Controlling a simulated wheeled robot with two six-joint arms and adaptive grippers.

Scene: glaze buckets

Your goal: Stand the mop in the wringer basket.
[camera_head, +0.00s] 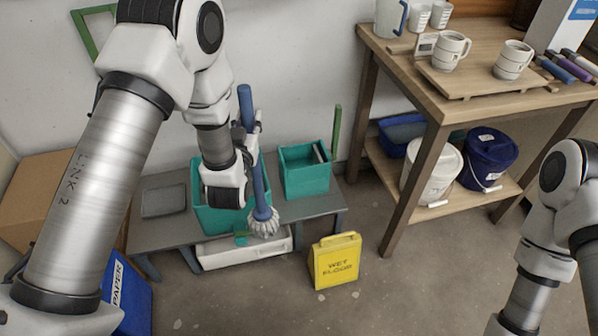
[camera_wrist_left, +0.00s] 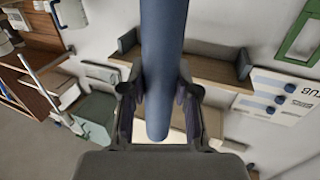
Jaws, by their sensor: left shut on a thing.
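The mop has a blue handle (camera_head: 259,183) and a pale, stringy head (camera_head: 263,223). It hangs nearly upright, head down, in front of the right side of a large teal bucket (camera_head: 205,218). My left gripper (camera_head: 256,130) is shut on the upper handle. The left wrist view shows the handle (camera_wrist_left: 163,60) between the fingers of my left gripper (camera_wrist_left: 160,95). A smaller teal container (camera_head: 306,178), perhaps the wringer basket, stands to the right of the mop. My left arm hides much of the large bucket. My right gripper is out of view.
Both teal containers stand on a low grey bench (camera_head: 315,208). A yellow wet-floor sign (camera_head: 335,262) stands on the floor in front. A wooden table (camera_head: 440,92) with cups is at right, with white and blue buckets on its lower shelf.

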